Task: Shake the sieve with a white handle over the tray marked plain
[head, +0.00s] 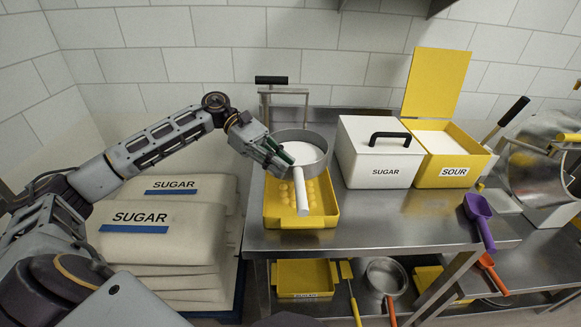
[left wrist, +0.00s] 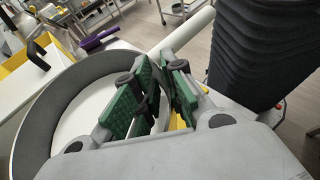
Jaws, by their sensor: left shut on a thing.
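The sieve (head: 325,158) is a round grey metal pan with a white handle (head: 301,192) and white powder inside. My left gripper (head: 283,156) is shut on the sieve near the root of the handle; the exact contact is hard to make out. In the left wrist view, the gripper's green pads (left wrist: 163,85) are close together, with the handle (left wrist: 188,36) beyond them and the sieve's rim (left wrist: 24,130) at the left. The sieve is above the back of a yellow tray (head: 270,222) holding several round yellow gummies. No marking on this tray is legible. My right gripper is out of view.
A white lidded SUGAR bin (head: 370,160) and an open yellow SOUR bin (head: 447,170) stand right of the tray. A purple scoop (head: 480,220) is at the table's right edge. SUGAR sacks (head: 150,232) are stacked at left. Another yellow tray (head: 303,275) and a sieve with an orange handle (head: 387,278) are below.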

